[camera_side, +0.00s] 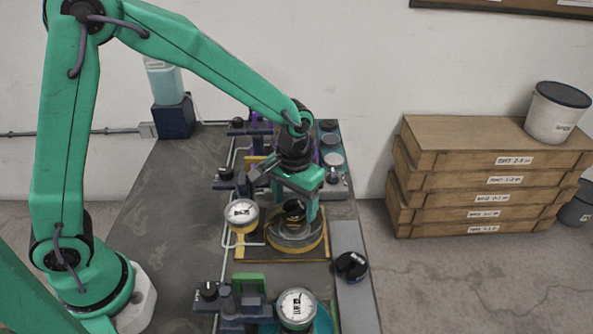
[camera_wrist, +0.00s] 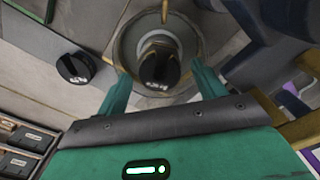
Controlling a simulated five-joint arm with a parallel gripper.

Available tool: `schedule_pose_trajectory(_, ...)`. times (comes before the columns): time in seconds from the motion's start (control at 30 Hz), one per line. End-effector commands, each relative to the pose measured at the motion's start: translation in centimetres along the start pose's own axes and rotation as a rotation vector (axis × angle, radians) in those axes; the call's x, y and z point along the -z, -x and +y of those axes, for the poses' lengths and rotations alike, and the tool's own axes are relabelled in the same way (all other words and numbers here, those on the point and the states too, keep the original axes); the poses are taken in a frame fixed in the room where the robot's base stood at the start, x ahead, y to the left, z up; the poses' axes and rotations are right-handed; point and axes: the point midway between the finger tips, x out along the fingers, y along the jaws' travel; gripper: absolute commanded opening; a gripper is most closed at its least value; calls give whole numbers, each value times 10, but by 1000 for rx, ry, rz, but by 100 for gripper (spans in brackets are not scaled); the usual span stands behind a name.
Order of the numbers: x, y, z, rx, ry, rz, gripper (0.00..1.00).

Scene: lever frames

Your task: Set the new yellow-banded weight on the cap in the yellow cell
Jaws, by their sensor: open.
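A dark weight with a yellowish band (camera_side: 294,209) stands on the round grey cap in the yellow cell (camera_side: 296,246). In the wrist view the dark weight (camera_wrist: 159,66) sits within the round cap (camera_wrist: 129,46), and looks upright. My gripper (camera_side: 300,208) is low over this cell. In the wrist view the open fingers of my gripper (camera_wrist: 161,74) lie on either side of the weight, with gaps visible. One finger partly hides the cap in the side view. A second black weight (camera_side: 351,266) rests apart on the light grey strip; it also shows in the wrist view (camera_wrist: 75,67).
A white dial gauge (camera_side: 241,213) stands left of the yellow cell, close to my gripper. Another gauge (camera_side: 297,307) and a dark valve block (camera_side: 240,310) are at the near cell. Purple and teal cells lie behind. The bench's left side is clear.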

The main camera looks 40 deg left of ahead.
Motion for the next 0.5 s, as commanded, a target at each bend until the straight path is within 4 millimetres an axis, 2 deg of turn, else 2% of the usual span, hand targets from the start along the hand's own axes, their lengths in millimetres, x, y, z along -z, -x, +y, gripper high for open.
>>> schedule_pose_trajectory(0.17,1,9,0,-1,0,3,69)
schedule_pose_trajectory(0.5,1,50,0,-2,0,5,69)
